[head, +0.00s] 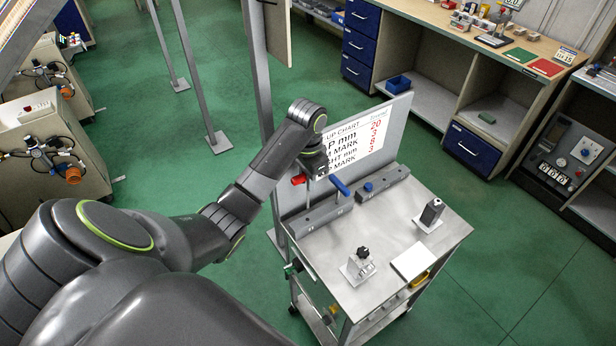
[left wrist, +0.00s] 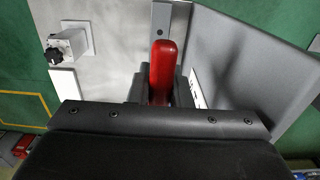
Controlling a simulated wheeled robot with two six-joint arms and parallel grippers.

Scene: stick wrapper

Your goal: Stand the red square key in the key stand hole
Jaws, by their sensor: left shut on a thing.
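The red key (head: 299,180) shows in the head view as a red handle end beside my left gripper (head: 317,173). In the left wrist view its red handle (left wrist: 162,68) stands between the fingers, and the gripper is shut on it. The key's lower part is hidden. The key stand (head: 326,211) is a long grey block along the back of the cart top. Part of a grey bar with a dark hole (left wrist: 162,15) shows beyond the red handle in the left wrist view. My right gripper is not in view.
A grey panel (head: 394,130) with a chart rises behind. A clamp-like fixture (head: 361,264), a dark-topped post (head: 431,212) and a white pad (head: 411,262) occupy the cart top.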

